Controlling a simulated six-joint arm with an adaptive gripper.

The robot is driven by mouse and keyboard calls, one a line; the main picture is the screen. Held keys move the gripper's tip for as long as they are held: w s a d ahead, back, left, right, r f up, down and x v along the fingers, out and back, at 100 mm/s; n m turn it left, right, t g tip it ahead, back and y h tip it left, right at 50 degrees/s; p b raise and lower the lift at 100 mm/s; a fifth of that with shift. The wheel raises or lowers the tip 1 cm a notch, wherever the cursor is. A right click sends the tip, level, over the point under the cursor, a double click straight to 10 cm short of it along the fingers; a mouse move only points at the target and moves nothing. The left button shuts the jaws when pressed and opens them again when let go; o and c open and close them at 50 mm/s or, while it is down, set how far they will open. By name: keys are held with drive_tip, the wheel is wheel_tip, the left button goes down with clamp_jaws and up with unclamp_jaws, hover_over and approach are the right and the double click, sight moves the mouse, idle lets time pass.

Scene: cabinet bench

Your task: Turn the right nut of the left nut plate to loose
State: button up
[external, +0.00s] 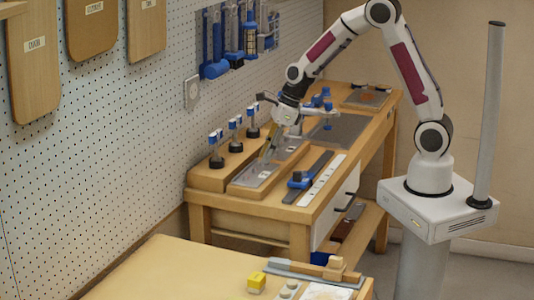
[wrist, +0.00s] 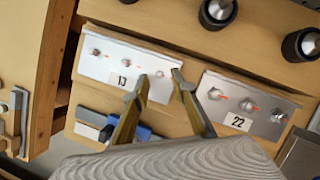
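The left nut plate (wrist: 112,66), a silver plate labelled 13, lies on a wooden block in the wrist view. Its left nut (wrist: 96,52) and middle nut (wrist: 126,62) have small red marks beside them. Its right nut (wrist: 160,74) shows between the tips of my gripper (wrist: 159,76). My gripper is open, one finger on each side of that nut, with a gap to it; I cannot tell the height of the tips. The second nut plate (wrist: 262,106), labelled 22, lies to the right. In the external view my gripper (external: 269,152) is low over the plates.
Black round holders with metal tops (wrist: 217,12) stand behind the plates. A blue tool (external: 300,181) lies on the bench in front of them. A pegboard wall with hanging tools (external: 214,45) rises behind the bench.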

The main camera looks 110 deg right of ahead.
drive_tip(key=shift+w+d+f, duration=0.1)
drive_tip(key=shift+w+f, duration=0.1)
drive_tip(key=shift+f, duration=0.25)
clamp_jaws()
drive_tip(key=shift+n, duration=0.5)
drive_tip(key=shift+d+n+y, duration=0.2)
drive_tip(key=shift+n+y, duration=0.4)
drive_tip(key=shift+n, duration=0.65)
drive_tip(key=shift+d+n+y, duration=0.15)
drive_tip(key=shift+n+y, duration=0.45)
drive_tip(key=shift+n, duration=0.65)
drive_tip(key=n, duration=0.2)
drive_tip(key=n+y, duration=0.1)
drive_tip(key=n+g, duration=0.1)
drive_tip(key=n, duration=0.1)
drive_tip(key=shift+w+d+n+y, duration=0.1)
drive_tip(key=shift+d+n+y, duration=0.2)
drive_tip(key=shift+y, duration=0.1)
